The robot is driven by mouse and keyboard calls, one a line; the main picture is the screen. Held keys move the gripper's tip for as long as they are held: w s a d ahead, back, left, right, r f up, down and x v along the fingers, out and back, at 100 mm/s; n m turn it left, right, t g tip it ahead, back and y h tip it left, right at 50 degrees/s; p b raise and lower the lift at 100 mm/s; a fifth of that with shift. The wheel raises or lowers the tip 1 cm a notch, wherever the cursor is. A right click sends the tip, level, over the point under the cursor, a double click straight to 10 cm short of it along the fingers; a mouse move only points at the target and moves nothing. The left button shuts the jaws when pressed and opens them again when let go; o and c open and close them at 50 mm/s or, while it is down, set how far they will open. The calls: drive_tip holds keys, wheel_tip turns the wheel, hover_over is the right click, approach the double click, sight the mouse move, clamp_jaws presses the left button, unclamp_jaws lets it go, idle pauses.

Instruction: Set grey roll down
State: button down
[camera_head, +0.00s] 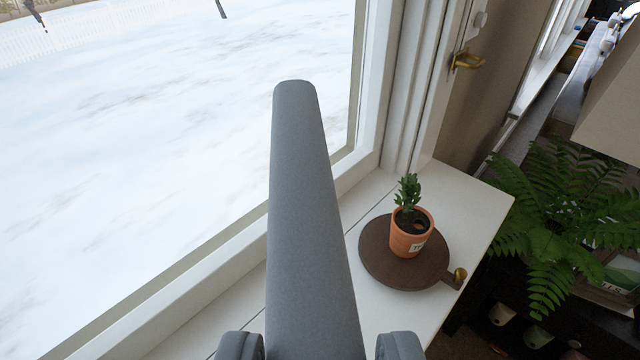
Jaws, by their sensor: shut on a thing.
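The grey roll (305,220) is a long, smooth grey cylinder that runs up the middle of the view from the bottom edge. My gripper (320,346) shows at the bottom edge, with one dark grey finger on each side of the roll. It is shut on the roll. The roll's far end points up and slightly left, in front of the window. The roll's near end is cut off by the frame. The roll hides part of the white sill (470,205); I cannot tell how far above the sill it is.
A small plant in a terracotta pot (408,240) stands on a round dark wooden board (375,255) on the sill, right of the roll. The window frame (375,90) borders the sill at left. A fern (560,215) is beyond the sill's right edge. Bare sill lies around the board.

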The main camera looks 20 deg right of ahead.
drive_tip(key=shift+w+d+f, duration=0.1)
drive_tip(key=shift+d+f, duration=0.05)
drive_tip(key=shift+f, duration=0.1)
drive_tip(key=shift+w+r, duration=0.1)
drive_tip(key=shift+r, duration=0.2)
drive_tip(key=shift+r, duration=0.1)
drive_tip(key=shift+f, duration=0.35)
